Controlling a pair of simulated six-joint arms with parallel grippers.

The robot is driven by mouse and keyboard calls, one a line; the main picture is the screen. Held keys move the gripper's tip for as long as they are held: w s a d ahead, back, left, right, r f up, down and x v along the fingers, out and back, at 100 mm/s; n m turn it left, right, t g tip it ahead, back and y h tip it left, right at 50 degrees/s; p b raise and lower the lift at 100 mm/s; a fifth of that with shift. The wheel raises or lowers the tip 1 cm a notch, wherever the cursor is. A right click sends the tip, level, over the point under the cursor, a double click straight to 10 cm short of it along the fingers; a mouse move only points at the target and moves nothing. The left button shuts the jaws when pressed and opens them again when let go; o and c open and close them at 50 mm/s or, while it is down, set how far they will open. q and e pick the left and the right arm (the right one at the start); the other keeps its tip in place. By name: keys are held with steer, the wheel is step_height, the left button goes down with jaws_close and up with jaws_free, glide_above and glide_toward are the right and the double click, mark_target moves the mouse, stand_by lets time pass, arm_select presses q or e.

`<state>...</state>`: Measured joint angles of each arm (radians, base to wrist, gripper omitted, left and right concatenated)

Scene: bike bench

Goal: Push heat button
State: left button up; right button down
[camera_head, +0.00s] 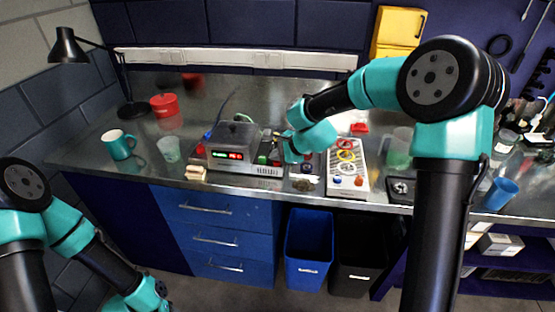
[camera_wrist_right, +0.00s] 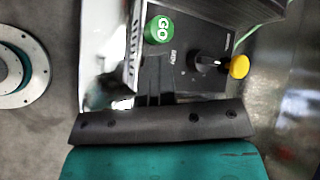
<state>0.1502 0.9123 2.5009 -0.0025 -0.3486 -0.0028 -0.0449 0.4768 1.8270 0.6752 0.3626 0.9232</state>
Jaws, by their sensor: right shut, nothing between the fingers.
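A grey machine (camera_head: 231,137) with lit red and green displays stands on the metal bench in the head view. Coloured buttons sit at its front corners. Its black control panel shows in the right wrist view with a green GO button (camera_wrist_right: 158,30) and a yellow-tipped knob (camera_wrist_right: 238,67). I cannot read a heat label on any button. My right gripper (camera_head: 277,143) is shut and empty, close to the machine's right side; contact cannot be told. My left arm hangs at the lower left, with its gripper end (camera_head: 148,297) low in front of the bench, jaws unclear.
A white tray (camera_head: 365,158) with coloured parts lies right of the machine. A teal mug (camera_head: 119,144), a clear cup (camera_head: 168,149) and a red container (camera_head: 164,105) stand left. A blue cup (camera_head: 501,193) stands at the right edge. Blue and black bins stand below the bench.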

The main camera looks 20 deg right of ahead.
mark_target(277, 162)
stand_by(0.3)
steer(key=shift+r, duration=3.1)
